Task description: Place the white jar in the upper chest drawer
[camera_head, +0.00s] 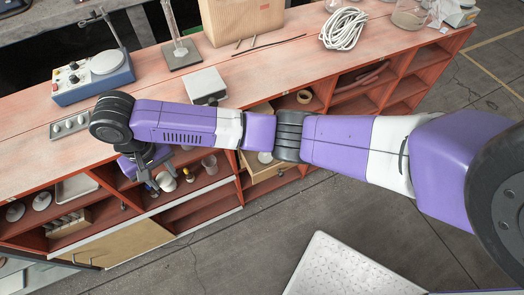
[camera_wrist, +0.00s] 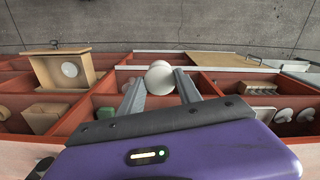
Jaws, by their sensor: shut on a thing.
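My gripper (camera_wrist: 159,82) is shut on the white jar (camera_wrist: 158,76), which shows as a rounded white shape between the fingertips in the wrist view. In the head view my gripper (camera_head: 161,180) hangs in front of the red shelving at left, with the white jar (camera_head: 166,183) at its fingers. An open light-wood drawer (camera_head: 268,183) juts from the shelving, right of my gripper in the head view. In the wrist view the drawer (camera_wrist: 48,78) is at left, with a white round thing inside. My arm hides part of the chest around it.
The red bench (camera_head: 140,78) carries a blue device (camera_head: 92,78), a stand (camera_head: 183,54), a white box (camera_head: 205,84) and coiled cable (camera_head: 343,28).

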